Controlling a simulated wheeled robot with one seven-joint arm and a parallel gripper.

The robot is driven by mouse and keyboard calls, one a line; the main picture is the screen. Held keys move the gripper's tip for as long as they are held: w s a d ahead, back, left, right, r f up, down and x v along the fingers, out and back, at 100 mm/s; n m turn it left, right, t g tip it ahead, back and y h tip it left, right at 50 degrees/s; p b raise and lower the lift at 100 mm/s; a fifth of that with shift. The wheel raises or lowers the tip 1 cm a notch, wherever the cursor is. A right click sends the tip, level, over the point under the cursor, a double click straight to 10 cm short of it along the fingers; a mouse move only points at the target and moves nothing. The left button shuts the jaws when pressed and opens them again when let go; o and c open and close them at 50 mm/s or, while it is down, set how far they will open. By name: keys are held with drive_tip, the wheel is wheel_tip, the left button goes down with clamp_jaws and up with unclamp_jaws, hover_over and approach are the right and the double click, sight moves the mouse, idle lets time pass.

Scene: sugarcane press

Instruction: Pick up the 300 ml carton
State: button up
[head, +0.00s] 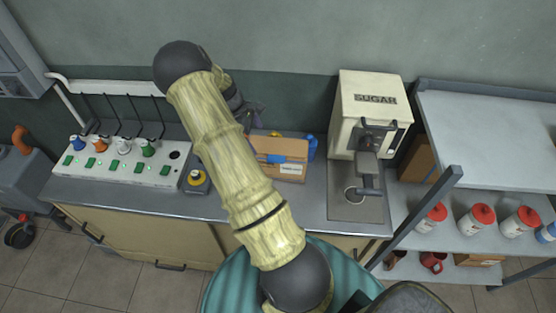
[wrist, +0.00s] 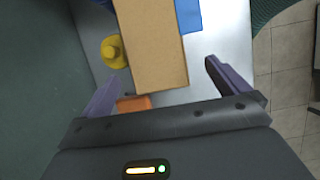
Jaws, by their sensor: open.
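A brown carton (head: 281,158) with a blue band and a white label stands on the grey counter. The label is too small to read, so I cannot confirm 300 ml. In the wrist view the plain brown carton (wrist: 152,45) runs from the top edge to between my fingers. My gripper (wrist: 160,82) is open, with one purple finger on each side of the carton's lower end and a gap on both sides. In the head view my gripper (head: 248,113) is partly hidden behind my arm, at the carton's upper left.
A blue object (head: 312,147) stands right of the carton. A yellow round item (wrist: 114,52) and a small orange object (wrist: 133,102) lie close by. The sugar machine (head: 367,110) is to the right, a white switch panel (head: 118,163) to the left. The wall is close behind.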

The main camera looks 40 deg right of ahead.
sight(263, 144)
drive_tip(key=shift+x, duration=1.35)
drive_tip(key=shift+d+p, duration=0.1)
drive_tip(key=shift+p, duration=0.2)
drive_tip(key=p+x, duration=0.1)
drive_tip(key=x, duration=0.2)
drive_tip(key=p+x, duration=0.1)
drive_tip(key=shift+d+f+p, duration=0.1)
drive_tip(key=shift+d+p, duration=0.25)
drive_tip(key=shift+s+f, duration=0.1)
drive_tip(key=shift+f, duration=0.3)
drive_tip(key=shift+s+d, duration=0.1)
drive_tip(key=c, duration=1)
drive_tip(key=shift+r, duration=0.1)
